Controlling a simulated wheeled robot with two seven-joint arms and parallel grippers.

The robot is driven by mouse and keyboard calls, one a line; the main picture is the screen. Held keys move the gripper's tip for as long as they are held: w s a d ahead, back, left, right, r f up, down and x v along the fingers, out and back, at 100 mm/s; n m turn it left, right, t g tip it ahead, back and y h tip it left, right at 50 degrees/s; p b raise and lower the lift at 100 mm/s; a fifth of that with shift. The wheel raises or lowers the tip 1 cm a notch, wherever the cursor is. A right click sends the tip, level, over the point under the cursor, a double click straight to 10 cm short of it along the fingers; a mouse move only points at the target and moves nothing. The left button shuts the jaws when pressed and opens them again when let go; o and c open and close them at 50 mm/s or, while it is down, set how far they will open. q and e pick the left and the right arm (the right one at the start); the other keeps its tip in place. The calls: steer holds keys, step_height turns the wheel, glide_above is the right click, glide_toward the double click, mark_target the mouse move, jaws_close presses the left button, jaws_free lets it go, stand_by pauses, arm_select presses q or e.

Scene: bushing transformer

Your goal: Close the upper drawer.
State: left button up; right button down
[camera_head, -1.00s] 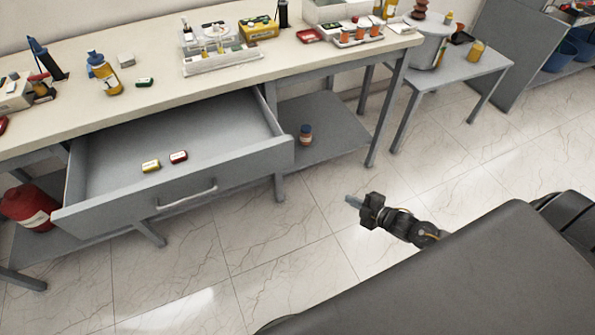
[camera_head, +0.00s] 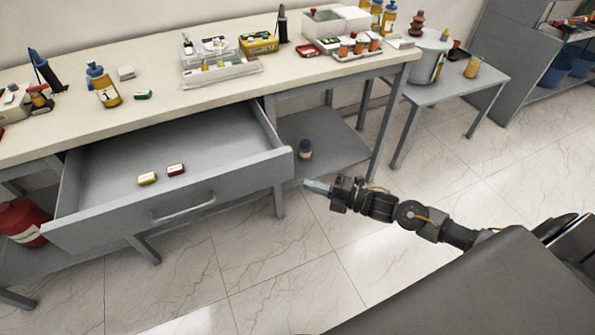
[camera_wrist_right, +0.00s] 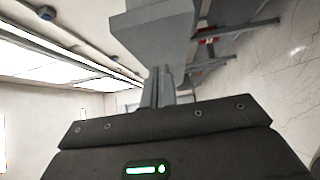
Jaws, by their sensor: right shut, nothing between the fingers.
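The upper drawer (camera_head: 240,181) is a grey drawer pulled far out from under the workbench. Its front has a curved bar handle (camera_head: 183,208). A yellow item (camera_head: 148,179) and a red item (camera_head: 176,169) lie inside it. My right gripper (camera_head: 316,186) is shut and empty, just right of and a little in front of the drawer's right front corner, apart from it in the head view. In the right wrist view, the shut fingers (camera_wrist_right: 158,88) point toward a grey panel, seemingly the drawer's end (camera_wrist_right: 155,35). My left gripper is not in view.
The workbench top (camera_head: 150,123) holds bottles, boxes and a rack. A red container (camera_head: 20,222) sits below left. A side table (camera_head: 450,88) stands at right. The floor in front is clear.

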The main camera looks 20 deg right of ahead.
mark_target(285, 169)
steer(key=w, duration=0.1)
steer(key=w+a, duration=0.1)
steer(key=w, duration=0.1)
steer(key=w+a+p, duration=0.1)
steer(key=w, duration=0.1)
steer(key=shift+a+r, duration=0.1)
steer(key=shift+w, duration=0.5)
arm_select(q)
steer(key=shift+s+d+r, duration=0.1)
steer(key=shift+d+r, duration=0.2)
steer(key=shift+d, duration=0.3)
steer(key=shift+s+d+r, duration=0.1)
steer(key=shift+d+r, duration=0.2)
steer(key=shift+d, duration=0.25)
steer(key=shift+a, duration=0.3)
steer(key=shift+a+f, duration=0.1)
arm_select(e)
steer(key=shift+w, duration=0.15)
